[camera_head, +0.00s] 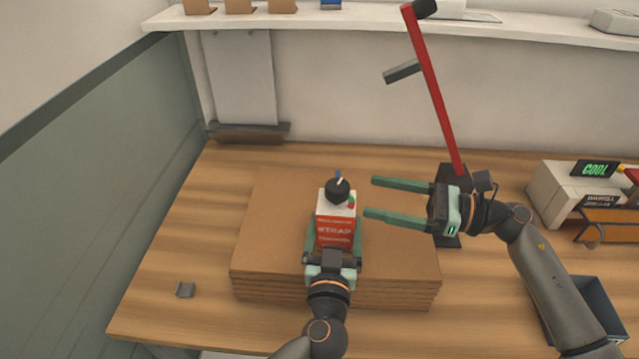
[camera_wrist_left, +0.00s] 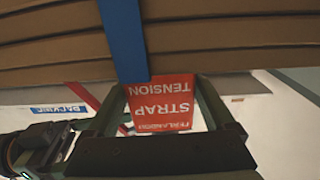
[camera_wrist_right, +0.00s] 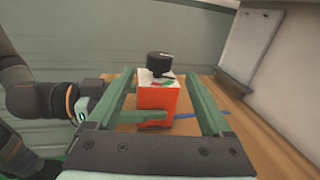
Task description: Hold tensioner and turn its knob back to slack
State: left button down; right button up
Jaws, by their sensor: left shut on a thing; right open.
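The tensioner (camera_head: 335,230) is a red box with a white top and a strap label, above the cardboard stack. Its black knob (camera_head: 338,190) sits on top, with small red and green marks beside it. My left gripper (camera_head: 332,232) is shut on the tensioner's sides; its fingers also flank the red label (camera_wrist_left: 160,103) in the left wrist view. My right gripper (camera_head: 370,198) is open and empty, to the right of the tensioner, its fingers pointing left. In the right wrist view the knob (camera_wrist_right: 160,64) shows between and beyond the open fingers, apart from them.
A stack of flat cardboard (camera_head: 270,220) lies on the wooden table (camera_head: 180,250). A blue strap (camera_wrist_left: 123,40) shows in the left wrist view. A red lever (camera_head: 435,90) stands behind my right gripper. A device with a green display (camera_head: 595,170) is at right.

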aim_at(326, 187)
jog(key=x, duration=1.1)
jog(key=shift+a, duration=0.25)
grip_shut()
